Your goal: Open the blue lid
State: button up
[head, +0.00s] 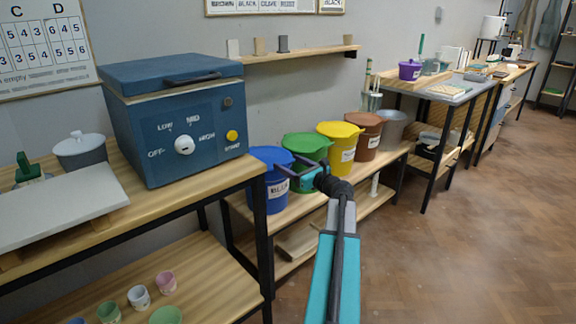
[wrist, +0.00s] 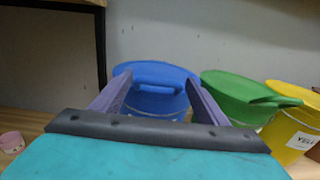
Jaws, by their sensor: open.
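The blue lid (wrist: 155,71) lies on a blue bucket (head: 275,194) on the low wooden shelf and looks closed. In the head view the lid (head: 265,155) is partly covered by my gripper (head: 284,165). The lid has a raised blue grip (wrist: 158,88) at its near edge. In the wrist view my gripper (wrist: 158,84) is open and empty, with one finger on each side of the grip. The fingers point toward the lid. I cannot tell whether they touch it.
A green-lidded bucket (wrist: 240,95) stands close on the right, then a yellow bucket (head: 341,143), a brown bucket (head: 366,135) and a grey pail (head: 391,130). A dark-legged table with a blue kiln (head: 175,120) stands at left. The floor (head: 460,250) at right is clear.

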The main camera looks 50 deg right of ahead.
jog(key=shift+w, duration=0.7)
jog(key=shift+d, duration=0.1)
jog(key=c, duration=1.2)
jog(key=shift+o, duration=0.2)
jog(key=shift+w+r, duration=0.1)
jog(key=shift+r, duration=0.05)
